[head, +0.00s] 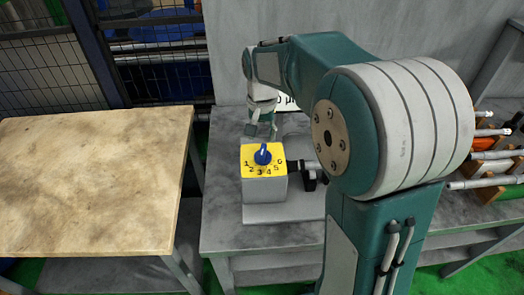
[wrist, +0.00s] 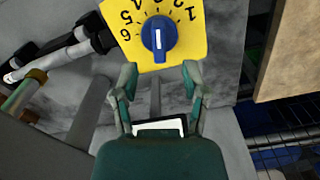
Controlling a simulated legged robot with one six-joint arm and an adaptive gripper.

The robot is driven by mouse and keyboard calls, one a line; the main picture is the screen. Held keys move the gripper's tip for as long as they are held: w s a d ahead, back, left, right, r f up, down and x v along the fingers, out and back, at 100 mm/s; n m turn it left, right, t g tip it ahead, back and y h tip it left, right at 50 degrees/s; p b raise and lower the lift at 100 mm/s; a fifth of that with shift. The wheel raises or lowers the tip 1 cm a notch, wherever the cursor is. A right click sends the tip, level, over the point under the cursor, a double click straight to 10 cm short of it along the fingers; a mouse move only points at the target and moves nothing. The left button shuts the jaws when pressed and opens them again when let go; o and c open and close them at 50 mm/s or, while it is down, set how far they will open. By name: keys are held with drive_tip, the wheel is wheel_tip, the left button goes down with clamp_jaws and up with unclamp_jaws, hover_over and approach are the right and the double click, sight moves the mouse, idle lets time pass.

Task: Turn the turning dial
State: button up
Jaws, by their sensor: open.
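The turning dial (head: 262,154) is a blue knob with a white pointer on a yellow numbered face (head: 279,163). The face tops a grey box on the workbench. In the wrist view the dial (wrist: 159,39) is at the top centre, its white mark roughly in line with my gripper. My gripper (wrist: 161,76) is open and empty, its green fingertips apart on either side below the dial, not around it. In the head view my gripper (head: 262,130) hangs just behind the box. Contact with the box cannot be told.
A wooden-topped table (head: 90,180) stands at the left, with a gap before the grey workbench (head: 222,215). A black fitting (head: 308,172) projects from the box's right side. Several rods (head: 490,155) lie at the far right. A mesh fence (head: 160,75) stands behind.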

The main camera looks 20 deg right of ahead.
sight(262, 151)
wheel_tip(262, 151, down, 7)
drive_tip(key=shift+r, duration=0.2)
clamp_jaws()
